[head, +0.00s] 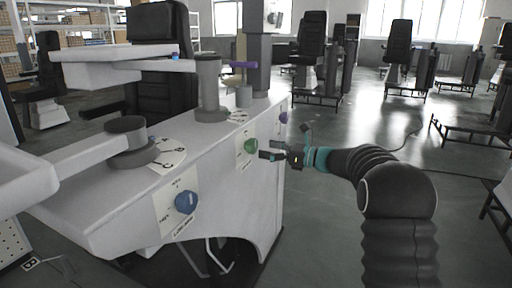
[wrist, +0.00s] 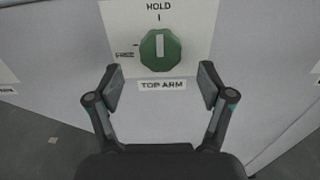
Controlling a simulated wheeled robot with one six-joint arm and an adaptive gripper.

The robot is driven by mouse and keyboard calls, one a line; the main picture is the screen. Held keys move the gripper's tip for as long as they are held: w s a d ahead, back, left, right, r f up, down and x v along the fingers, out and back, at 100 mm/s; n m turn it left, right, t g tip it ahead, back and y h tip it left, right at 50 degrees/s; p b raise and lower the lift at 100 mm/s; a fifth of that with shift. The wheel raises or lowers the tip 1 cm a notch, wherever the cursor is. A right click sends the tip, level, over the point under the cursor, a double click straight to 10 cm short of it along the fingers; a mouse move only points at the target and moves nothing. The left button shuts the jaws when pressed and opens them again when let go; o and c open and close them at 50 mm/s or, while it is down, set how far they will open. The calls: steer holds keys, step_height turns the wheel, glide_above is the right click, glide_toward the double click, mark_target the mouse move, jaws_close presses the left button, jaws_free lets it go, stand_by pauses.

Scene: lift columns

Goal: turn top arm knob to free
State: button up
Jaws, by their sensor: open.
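The green top arm knob (wrist: 160,50) sits on a white plate (wrist: 190,18) marked HOLD above and FREE at the left, with a TOP ARM label below. Its white bar points straight up toward HOLD. In the head view the green knob (head: 250,146) is on the side panel of the white unit. My gripper (wrist: 160,90) is open and empty, with its fingers to the left and right, just below the knob in the wrist view. In the head view my gripper (head: 270,150) is close to the panel, right of the knob. I cannot see any contact.
A blue knob (head: 186,202) is on the same panel, nearer the camera, and a purple knob (head: 283,118) is farther along. The white unit (head: 230,195) carries swing arms on top. Open floor (head: 335,120) lies to the right, with several black chairs behind.

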mark_target(255, 147)
steer(key=shift+x, duration=2.5)
steer(key=c, duration=1.1)
